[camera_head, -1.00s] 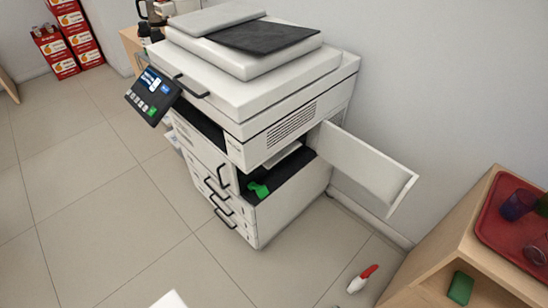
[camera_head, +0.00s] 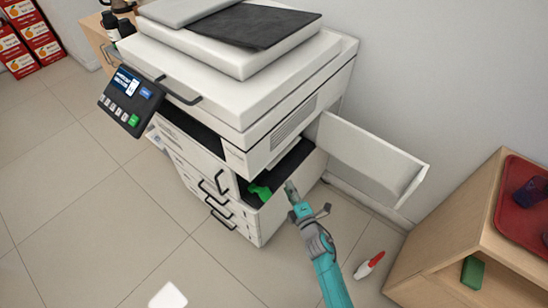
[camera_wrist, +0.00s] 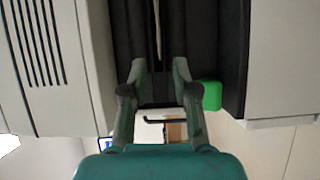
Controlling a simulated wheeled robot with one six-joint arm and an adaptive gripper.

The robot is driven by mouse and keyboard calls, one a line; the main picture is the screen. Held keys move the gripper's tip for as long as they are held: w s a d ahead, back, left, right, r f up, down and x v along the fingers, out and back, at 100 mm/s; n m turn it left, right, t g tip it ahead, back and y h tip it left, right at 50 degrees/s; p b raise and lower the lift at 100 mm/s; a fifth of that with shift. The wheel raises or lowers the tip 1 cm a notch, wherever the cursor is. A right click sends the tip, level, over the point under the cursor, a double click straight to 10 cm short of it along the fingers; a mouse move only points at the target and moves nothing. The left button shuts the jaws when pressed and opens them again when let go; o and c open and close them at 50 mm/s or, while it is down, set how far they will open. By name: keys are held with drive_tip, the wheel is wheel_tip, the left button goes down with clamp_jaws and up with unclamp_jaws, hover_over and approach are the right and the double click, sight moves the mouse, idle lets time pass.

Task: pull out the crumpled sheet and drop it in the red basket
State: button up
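The copier (camera_head: 235,105) stands with its side door (camera_head: 370,160) swung open, baring a dark bay (camera_head: 262,186). A thin pale strip (camera_wrist: 157,30), probably the crumpled sheet seen edge-on, shows inside the bay in the wrist view. Little of it can be made out in the head view. My gripper (camera_head: 291,188) is at the bay's opening. In the wrist view my gripper (camera_wrist: 160,68) is open, its two fingers apart, with the strip beyond and between the tips, not visibly gripped. No red basket can be made out.
A green lever (camera_head: 260,192) is in the bay; it also shows right of the fingers in the wrist view (camera_wrist: 211,95). A wooden shelf unit (camera_head: 440,245) with a red tray (camera_head: 510,225) stands at right. A red-and-white bottle (camera_head: 369,265) lies on the floor.

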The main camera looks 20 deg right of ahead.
sight(277, 163)
drive_tip(key=w+a, duration=0.1)
drive_tip(key=w, duration=1)
drive_tip(key=shift+w+a+r, duration=0.15)
drive_tip(key=shift+w, duration=0.2)
clamp_jaws()
drive_tip(key=shift+r, duration=0.1)
drive_tip(key=s+d, duration=0.8)
drive_tip(key=s, duration=0.3)
idle(1.5)
drive_tip(key=s+a+r, duration=0.3)
drive_tip(key=s+a, duration=0.6)
drive_tip(key=a, duration=0.4)
drive_tip(key=shift+s, duration=0.15)
idle(1.0)
